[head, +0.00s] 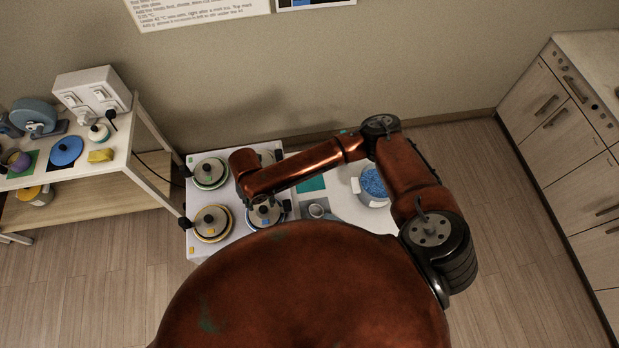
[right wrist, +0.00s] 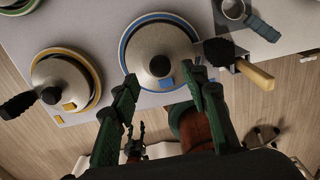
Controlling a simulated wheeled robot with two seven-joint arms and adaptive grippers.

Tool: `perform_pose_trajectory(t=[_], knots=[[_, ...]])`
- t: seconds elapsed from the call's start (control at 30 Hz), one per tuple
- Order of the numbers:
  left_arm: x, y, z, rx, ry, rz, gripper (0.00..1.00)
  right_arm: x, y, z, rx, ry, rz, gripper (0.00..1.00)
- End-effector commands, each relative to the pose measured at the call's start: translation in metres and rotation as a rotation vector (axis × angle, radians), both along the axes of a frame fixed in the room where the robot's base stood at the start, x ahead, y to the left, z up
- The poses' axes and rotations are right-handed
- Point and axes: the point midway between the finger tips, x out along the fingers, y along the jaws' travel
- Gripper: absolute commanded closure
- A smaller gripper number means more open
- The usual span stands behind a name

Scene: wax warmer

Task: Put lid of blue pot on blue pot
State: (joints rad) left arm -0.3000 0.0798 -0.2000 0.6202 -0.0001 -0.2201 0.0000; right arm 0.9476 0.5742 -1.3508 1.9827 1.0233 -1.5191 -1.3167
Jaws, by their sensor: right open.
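The lid with a blue tag (right wrist: 165,83) is a pale dome with a black knob. In the right wrist view it sits inside the blue rim of the blue pot (right wrist: 124,48) on the white warmer. I cannot tell whether it is fully seated. The pot also shows in the head view (head: 265,215), partly hidden by my arm. My right gripper (right wrist: 163,77) is open, its fingers apart near the lid's tagged edge, with nothing visibly held. A small dark gripper low in the right wrist view seems to be my left one (right wrist: 135,130); its state is unclear.
Yellow-ringed (head: 212,223) and green-ringed (head: 210,172) lidded pots stand left of the blue one. A container of blue beads (head: 373,183) stands right. A shelf (head: 100,180) stands left, drawers (head: 570,130) far right.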

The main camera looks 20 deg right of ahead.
Motion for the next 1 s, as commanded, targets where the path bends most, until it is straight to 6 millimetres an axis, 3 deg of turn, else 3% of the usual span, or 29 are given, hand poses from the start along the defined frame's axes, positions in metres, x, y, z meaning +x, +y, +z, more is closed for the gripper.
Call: perform_pose_trajectory(t=[1.0], knots=[[0.000,0.000,0.001,0.000,0.000,0.000,0.60,0.000,0.000,0.035,0.000,0.000,0.000,0.59]])
